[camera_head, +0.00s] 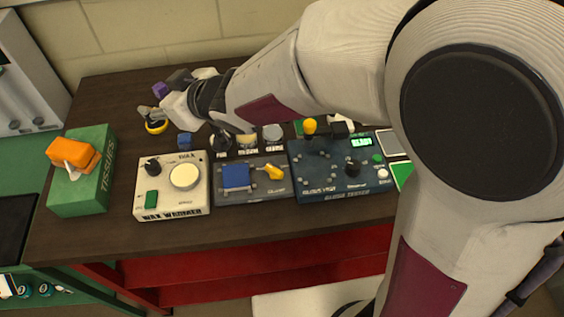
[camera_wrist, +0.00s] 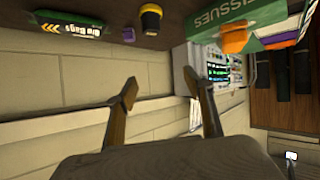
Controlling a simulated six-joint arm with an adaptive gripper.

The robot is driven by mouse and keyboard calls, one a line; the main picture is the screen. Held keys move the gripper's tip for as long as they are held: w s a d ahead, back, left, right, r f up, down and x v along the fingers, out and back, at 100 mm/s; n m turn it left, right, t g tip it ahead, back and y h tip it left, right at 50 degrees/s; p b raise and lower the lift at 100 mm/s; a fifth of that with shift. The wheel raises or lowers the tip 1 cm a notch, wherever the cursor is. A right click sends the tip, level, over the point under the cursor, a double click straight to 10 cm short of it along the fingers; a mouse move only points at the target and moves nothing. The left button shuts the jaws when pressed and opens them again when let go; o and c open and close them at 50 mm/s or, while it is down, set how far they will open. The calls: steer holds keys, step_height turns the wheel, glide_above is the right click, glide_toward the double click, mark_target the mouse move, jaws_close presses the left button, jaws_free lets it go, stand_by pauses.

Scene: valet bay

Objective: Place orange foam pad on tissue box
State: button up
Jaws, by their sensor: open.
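The orange foam pad (camera_head: 72,153) lies on top of the green tissue box (camera_head: 82,196) at the left of the table, beside the white tissue. The wrist view also shows the pad (camera_wrist: 235,40) against the box (camera_wrist: 268,15), seen upside down. My gripper (camera_wrist: 166,92) is open and empty, with its two fingers spread apart. In the head view it is up and to the right of the tissue box, clear of the pad; its fingertips are hard to make out there.
A wax warmer (camera_head: 172,205), a tray with a blue block (camera_head: 236,177) and a gloss tester (camera_head: 325,187) stand in a row right of the box. A small purple block (camera_head: 160,90) lies at the back left. Bare tabletop surrounds the box's right side.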

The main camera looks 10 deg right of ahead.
steer(key=s+d+r+m+h, duration=0.2)
steer(key=s+d+m+h, duration=0.1)
steer(key=d, duration=0.9)
steer(key=s+d+r+m+h, duration=0.2)
steer(key=d+m+h, duration=0.15)
steer(key=d, duration=0.75)
steer(key=s+d+f+m+g+h, duration=0.1)
steer(key=s+d, duration=0.4)
steer(key=s, duration=0.5)
steer(key=s+d+f+m+g+h, duration=0.1)
steer(key=s+d, duration=0.3)
steer(key=s, duration=0.6)
steer(key=shift+d+f+m+g, duration=0.35)
steer(key=shift+m+g, duration=0.35)
steer(key=shift+m, duration=0.05)
